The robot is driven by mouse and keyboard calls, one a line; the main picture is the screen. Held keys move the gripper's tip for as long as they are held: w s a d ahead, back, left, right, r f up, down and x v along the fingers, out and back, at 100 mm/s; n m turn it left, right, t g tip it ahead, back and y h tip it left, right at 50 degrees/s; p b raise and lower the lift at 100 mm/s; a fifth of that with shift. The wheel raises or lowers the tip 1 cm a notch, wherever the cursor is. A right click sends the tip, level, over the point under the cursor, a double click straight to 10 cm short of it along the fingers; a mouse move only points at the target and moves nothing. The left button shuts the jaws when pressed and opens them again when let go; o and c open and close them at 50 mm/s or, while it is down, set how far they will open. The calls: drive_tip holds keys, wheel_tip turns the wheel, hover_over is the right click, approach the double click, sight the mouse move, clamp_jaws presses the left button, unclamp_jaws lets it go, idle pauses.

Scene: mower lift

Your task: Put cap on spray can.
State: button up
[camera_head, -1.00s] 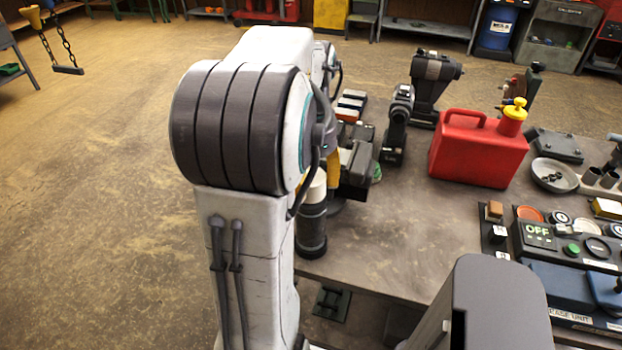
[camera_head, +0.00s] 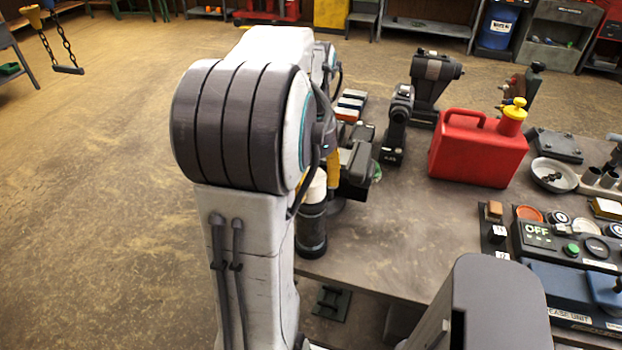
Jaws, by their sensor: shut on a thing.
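My arm stands across the middle of the view and hides much of the near table edge. Dark parts that look like my gripper (camera_head: 357,163) show just right of the arm, above the table. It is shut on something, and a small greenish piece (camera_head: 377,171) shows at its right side. I take this for the cap, but its shape is mostly hidden. A dark cylinder with a cream top (camera_head: 311,228) stands upright by the table's left edge, partly behind my arm. It may be the spray can; I cannot tell for sure.
The table (camera_head: 400,235) has bare room in its middle. A red fuel can (camera_head: 476,150) with a yellow spout stands right of the gripper. Black tools (camera_head: 397,122) stand behind. A metal bowl (camera_head: 554,175) and a control box (camera_head: 565,243) are at the right.

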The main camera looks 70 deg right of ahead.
sight(311, 176)
drive_tip(key=shift+f+b, duration=0.55)
drive_tip(key=shift+f, duration=0.1)
idle(0.4)
drive_tip(key=o, duration=0.5)
drive_tip(key=shift+o, duration=0.2)
drive_tip(key=shift+r, duration=0.1)
drive_tip(key=shift+r+p, duration=4.9)
drive_tip(key=shift+r, duration=0.6)
